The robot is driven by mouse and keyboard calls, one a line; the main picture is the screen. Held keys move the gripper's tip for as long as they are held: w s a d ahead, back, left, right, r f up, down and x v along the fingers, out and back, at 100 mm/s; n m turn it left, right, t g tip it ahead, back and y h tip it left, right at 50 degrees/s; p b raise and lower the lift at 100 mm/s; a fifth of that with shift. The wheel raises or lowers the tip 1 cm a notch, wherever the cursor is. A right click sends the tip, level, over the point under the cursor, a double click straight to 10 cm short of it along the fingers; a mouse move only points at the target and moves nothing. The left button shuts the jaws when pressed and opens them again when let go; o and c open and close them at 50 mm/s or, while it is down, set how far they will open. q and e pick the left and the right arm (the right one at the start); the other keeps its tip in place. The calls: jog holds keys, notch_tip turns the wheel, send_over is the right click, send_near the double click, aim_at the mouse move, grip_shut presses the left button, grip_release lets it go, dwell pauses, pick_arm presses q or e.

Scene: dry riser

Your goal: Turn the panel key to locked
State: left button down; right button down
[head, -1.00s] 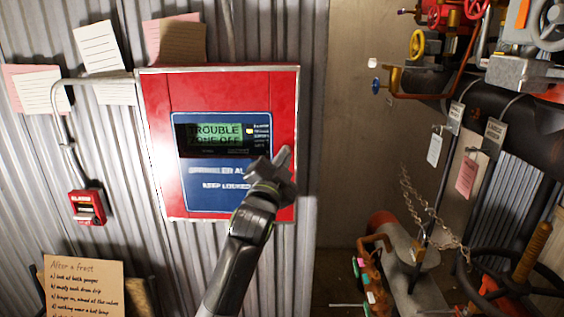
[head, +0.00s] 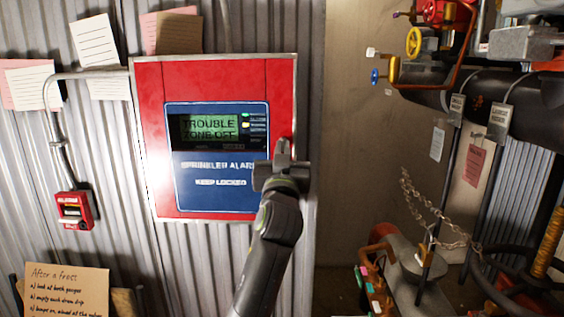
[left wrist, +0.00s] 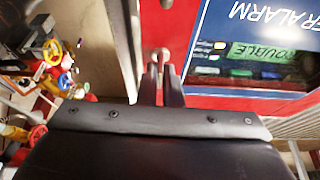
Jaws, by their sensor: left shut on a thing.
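The red alarm panel (head: 215,85) hangs on the corrugated wall in the head view. Its screen (head: 208,127) reads "TROUBLE ZONE OFF", and the blue plate below says "SPRINKLER ALARM" and "KEEP LOCKED". My left gripper (head: 284,150) is at the panel's right side, beside the blue plate. It hides the key in the head view. In the left wrist view its fingers (left wrist: 160,72) are shut on a small, pale piece, apparently the panel key (left wrist: 157,54), against the red face. The key's turned position cannot be made out. My right gripper is not in view.
A small red alarm box (head: 73,210) with a conduit is left of the panel. Paper notes surround the panel's upper left. Pipes, valves and a chain (head: 430,215) fill the right side. A bare wall strip (head: 350,130) lies between.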

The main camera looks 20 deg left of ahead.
pick_arm(q)
jog(key=shift+n, duration=0.4)
jog(key=c, duration=1.6)
grip_release()
